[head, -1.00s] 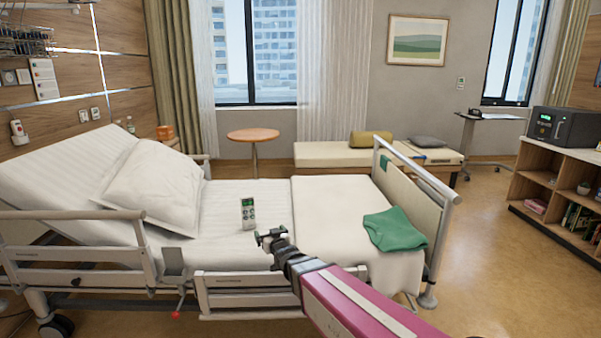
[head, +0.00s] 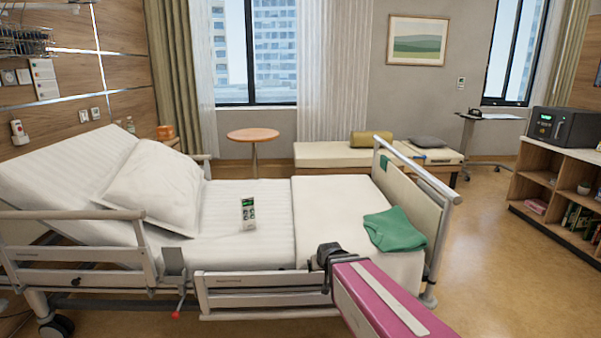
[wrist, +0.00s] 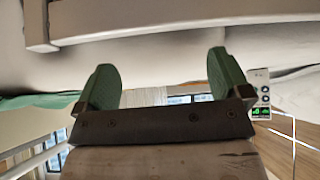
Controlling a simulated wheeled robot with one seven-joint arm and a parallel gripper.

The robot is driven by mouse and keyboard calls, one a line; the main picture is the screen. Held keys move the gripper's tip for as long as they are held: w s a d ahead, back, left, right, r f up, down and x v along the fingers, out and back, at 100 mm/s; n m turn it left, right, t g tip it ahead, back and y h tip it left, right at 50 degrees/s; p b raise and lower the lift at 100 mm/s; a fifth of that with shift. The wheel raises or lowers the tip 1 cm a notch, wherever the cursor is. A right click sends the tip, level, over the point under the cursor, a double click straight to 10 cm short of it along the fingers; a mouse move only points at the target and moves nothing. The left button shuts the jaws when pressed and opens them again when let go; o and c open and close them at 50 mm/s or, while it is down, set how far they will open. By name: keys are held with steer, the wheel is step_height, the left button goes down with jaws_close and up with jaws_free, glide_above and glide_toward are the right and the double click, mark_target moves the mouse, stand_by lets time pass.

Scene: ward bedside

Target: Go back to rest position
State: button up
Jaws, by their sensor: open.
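My gripper (wrist: 163,85) shows in the wrist view with its two green fingers spread apart and nothing between them. In the head view the gripper itself is hidden behind my arm, whose dark wrist joint and magenta link show in front of the bed's near side. The arm's end is at the bed's near edge, right of the remote.
A green cloth (head: 394,229) lies near the foot end. The near side rail (head: 262,292) is close to my arm. Floor at the right is clear.

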steer(key=s+d+f+m+g+h, duration=0.1)
steer(key=s+d+f+g, duration=0.1)
steer(key=s+d+g, duration=0.5)
steer(key=s+d, duration=0.3)
steer(key=s, duration=0.2)
steer(key=shift+d+f+m, duration=0.15)
steer(key=shift+d+m, duration=0.05)
steer(key=shift+m, duration=0.2)
